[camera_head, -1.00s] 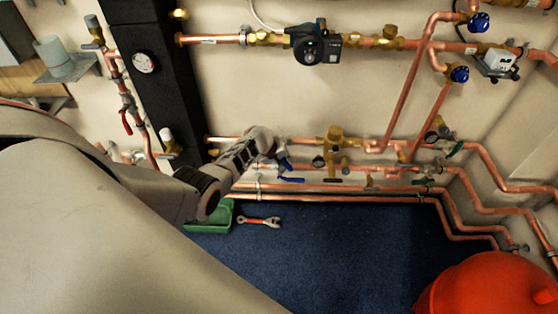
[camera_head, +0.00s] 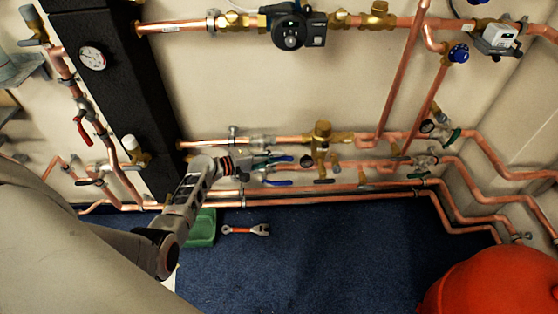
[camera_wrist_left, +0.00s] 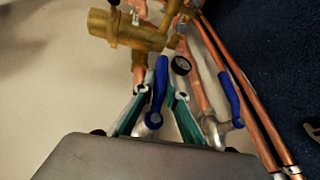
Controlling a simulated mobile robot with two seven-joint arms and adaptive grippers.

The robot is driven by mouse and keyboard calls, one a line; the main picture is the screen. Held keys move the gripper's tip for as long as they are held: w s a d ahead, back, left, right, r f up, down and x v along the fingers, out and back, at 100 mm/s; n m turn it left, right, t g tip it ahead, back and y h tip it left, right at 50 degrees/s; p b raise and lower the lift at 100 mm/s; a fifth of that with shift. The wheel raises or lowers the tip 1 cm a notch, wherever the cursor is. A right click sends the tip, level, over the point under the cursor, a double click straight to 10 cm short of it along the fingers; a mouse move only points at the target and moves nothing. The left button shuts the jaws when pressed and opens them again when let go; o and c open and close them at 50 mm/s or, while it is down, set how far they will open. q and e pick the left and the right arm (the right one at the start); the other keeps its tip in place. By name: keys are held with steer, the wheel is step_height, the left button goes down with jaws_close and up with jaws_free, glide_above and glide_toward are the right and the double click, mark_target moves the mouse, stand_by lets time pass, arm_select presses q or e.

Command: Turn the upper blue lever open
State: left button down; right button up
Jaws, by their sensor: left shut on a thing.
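The upper blue lever (camera_head: 279,158) lies roughly along the upper of the low copper pipes, left of the brass valve. In the left wrist view this lever (camera_wrist_left: 158,88) stands between my two green-sided fingers. My left gripper (camera_head: 256,163) reaches it from the left in the head view and is shut on it; the fingers (camera_wrist_left: 161,96) flank the lever in the wrist view. The lower blue lever (camera_head: 277,183) is just below, free of the gripper, and shows at right in the wrist view (camera_wrist_left: 230,98). The upper valve's body is partly hidden by my gripper. My right gripper is not in view.
A brass valve (camera_head: 322,140) sits close to the right of the levers. Copper pipes (camera_head: 330,198) run below them. A black column (camera_head: 120,95) stands left. A green tray (camera_head: 203,229) and a wrench (camera_head: 246,230) lie on the blue floor. A red vessel (camera_head: 495,285) is at lower right.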

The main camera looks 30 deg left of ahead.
arm_select(q)
steer(key=shift+s+d+f+n+t+h+b, duration=0.15)
steer(key=shift+d+n+t+h+b, duration=0.2)
steer(key=shift+t+h+b, duration=0.5)
steer(key=shift+r+b, duration=0.4)
steer(key=shift+r, duration=0.1)
arm_select(e)
steer(key=shift+a+f, duration=0.25)
steer(key=shift+a, duration=0.3)
arm_select(q)
steer(key=c, duration=2)
jaws_free()
steer(key=shift+r, duration=0.1)
steer(key=shift+a, duration=0.15)
